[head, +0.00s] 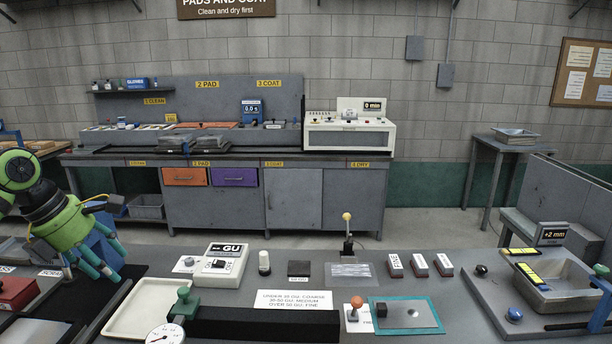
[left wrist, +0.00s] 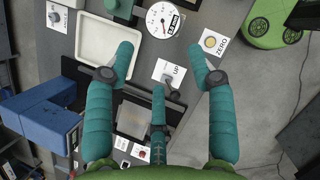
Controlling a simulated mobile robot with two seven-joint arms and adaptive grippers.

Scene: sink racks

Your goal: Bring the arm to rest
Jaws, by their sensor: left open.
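My left gripper (head: 98,268) hangs at the left of the head view, on a green arm with teal fingers pointing down over the near bench. Its fingers are spread apart, with nothing between them. In the left wrist view the open left gripper (left wrist: 162,52) shows its teal fingers over the bench top, with a cream tray (left wrist: 100,48), a round dial gauge (left wrist: 163,20) and a card marked UP with a lever (left wrist: 170,78) below. Whether the fingertips touch anything is hard to tell; they look clear. My right gripper is not in view.
The cream tray (head: 140,308) and a white GU meter (head: 220,263) stand right of the gripper. A red box (head: 16,292) sits at far left. A card marked ZERO (left wrist: 213,43) lies at the bench edge. A metal basin (head: 560,290) is at right; floor lies behind the bench.

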